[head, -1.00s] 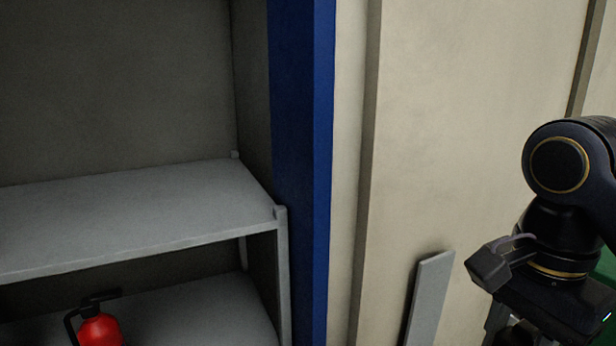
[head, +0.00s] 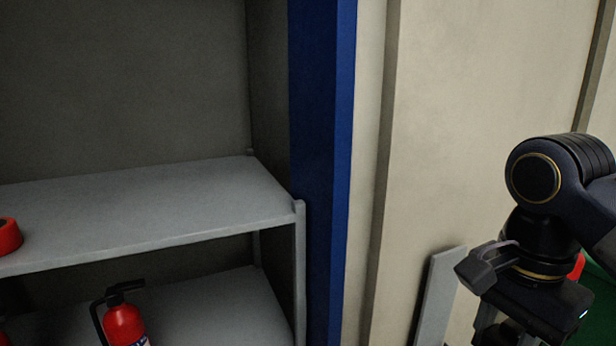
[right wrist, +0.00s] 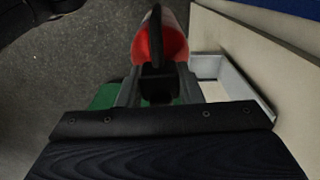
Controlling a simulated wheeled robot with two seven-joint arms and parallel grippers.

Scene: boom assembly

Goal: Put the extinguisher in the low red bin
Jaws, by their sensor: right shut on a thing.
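My right gripper (right wrist: 158,92) is shut on a red extinguisher (right wrist: 172,38) with a black handle, seen in the right wrist view between the two fingers. In the head view, my right arm is at the right, and a small red patch (head: 577,267) shows behind it. Another red extinguisher (head: 124,325) with a black handle stands on the lower shelf at the left, cut by the frame's bottom. I see no low red bin in either view. My left gripper is not in view.
A grey shelf unit (head: 150,205) with a blue post (head: 318,150) fills the left. A red ring-shaped thing (head: 8,236) lies on the upper shelf. A grey panel (head: 438,295) leans by the beige wall. Something green (right wrist: 105,97) and a pale open frame (right wrist: 232,75) lie below the right gripper.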

